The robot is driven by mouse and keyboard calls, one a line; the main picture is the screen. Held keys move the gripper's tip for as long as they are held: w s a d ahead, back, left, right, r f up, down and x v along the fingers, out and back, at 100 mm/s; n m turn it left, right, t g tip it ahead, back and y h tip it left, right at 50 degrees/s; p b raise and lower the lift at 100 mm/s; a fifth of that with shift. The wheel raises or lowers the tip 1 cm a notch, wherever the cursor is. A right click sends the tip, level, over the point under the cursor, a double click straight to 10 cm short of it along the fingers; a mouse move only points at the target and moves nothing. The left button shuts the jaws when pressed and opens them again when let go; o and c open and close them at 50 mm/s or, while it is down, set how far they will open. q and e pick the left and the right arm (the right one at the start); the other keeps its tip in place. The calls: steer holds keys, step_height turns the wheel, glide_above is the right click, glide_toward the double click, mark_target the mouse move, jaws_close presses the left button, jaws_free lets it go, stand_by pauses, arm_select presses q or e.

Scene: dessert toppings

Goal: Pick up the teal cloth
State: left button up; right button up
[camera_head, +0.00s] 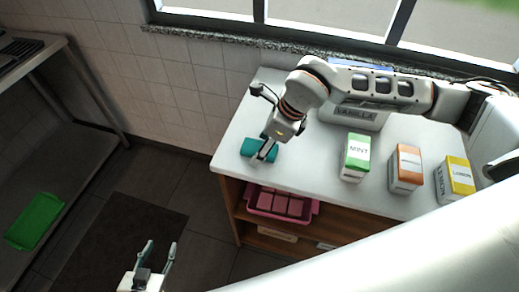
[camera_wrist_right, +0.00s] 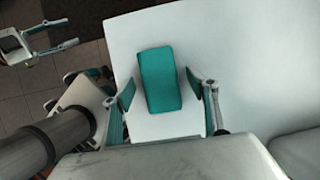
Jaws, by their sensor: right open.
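The teal cloth (camera_head: 249,147) lies on the left end of the white counter, a small folded block partly hidden by my right gripper (camera_head: 265,153). In the right wrist view the teal cloth (camera_wrist_right: 160,80) sits between the two spread fingers of my right gripper (camera_wrist_right: 160,82), with a gap on each side. The right gripper is open and does not hold the cloth. My left gripper (camera_head: 160,246) is at the bottom of the head view, over the floor, with its fingers apart and nothing between them.
On the white counter (camera_head: 318,160) stand a green mint box (camera_head: 356,165), an orange box (camera_head: 405,178), a yellow box (camera_head: 457,183) and a vanilla container (camera_head: 352,117). A pink tray (camera_head: 315,207) is on the shelf below. A green board (camera_head: 35,222) is at far left.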

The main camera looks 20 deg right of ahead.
steer(key=c, duration=1.2)
steer(key=shift+o, duration=0.2)
steer(key=shift+r+p, duration=0.4)
steer(key=shift+p, duration=0.1)
step_height(320, 180, up, 20)
steer(key=b, duration=0.1)
steer(key=shift+f+b, duration=0.15)
steer(key=shift+b, duration=0.15)
